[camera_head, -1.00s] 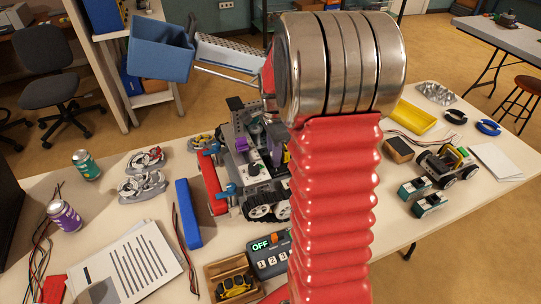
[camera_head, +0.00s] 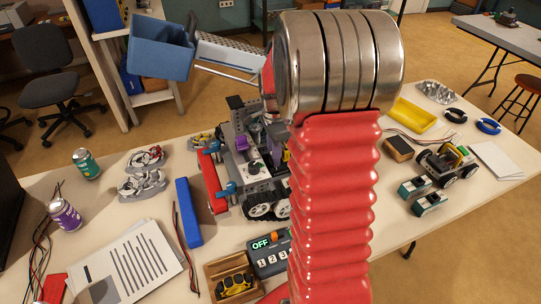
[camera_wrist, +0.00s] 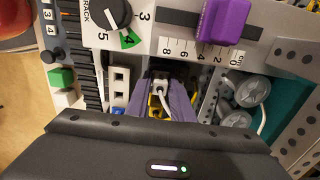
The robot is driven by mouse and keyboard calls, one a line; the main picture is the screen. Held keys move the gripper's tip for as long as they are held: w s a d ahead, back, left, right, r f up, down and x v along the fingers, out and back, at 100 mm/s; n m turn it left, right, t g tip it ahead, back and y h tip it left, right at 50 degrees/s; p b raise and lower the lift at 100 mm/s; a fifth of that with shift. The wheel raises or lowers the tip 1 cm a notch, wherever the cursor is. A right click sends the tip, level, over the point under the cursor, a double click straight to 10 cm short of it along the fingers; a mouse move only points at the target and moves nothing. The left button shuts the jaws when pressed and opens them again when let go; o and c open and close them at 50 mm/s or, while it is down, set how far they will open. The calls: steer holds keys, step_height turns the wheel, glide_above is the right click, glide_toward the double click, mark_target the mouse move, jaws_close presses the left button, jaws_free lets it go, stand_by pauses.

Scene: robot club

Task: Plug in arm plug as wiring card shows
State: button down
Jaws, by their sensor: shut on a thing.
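In the wrist view my gripper (camera_wrist: 164,97) has its two grey-purple fingers shut on a small white plug (camera_wrist: 161,93) with a pale cable. Something yellow shows just below the plug between the fingers. The fingers reach down at the robot on the table (camera_head: 256,165), beside a white block with square sockets (camera_wrist: 120,85). I cannot tell whether the plug is seated in a socket. In the head view my arm hides the gripper and plug. A printed sheet (camera_head: 138,262) lies at the front left; I cannot tell if it is the wiring card.
Around the fingers are a dial (camera_wrist: 115,12), a purple slider (camera_wrist: 222,18) on a numbered scale, and grey round parts (camera_wrist: 245,100). On the table are a blue bar (camera_head: 188,212), a switch box reading OFF (camera_head: 270,256), a wooden box (camera_head: 233,278) and two cans.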

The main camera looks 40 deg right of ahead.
steer(key=shift+f, duration=0.15)
steer(key=c, duration=1.5)
jaws_free()
steer(key=shift+o, duration=0.2)
steer(key=shift+r, duration=0.2)
steer(key=shift+s+r, duration=0.15)
steer(key=shift+r, duration=2.75)
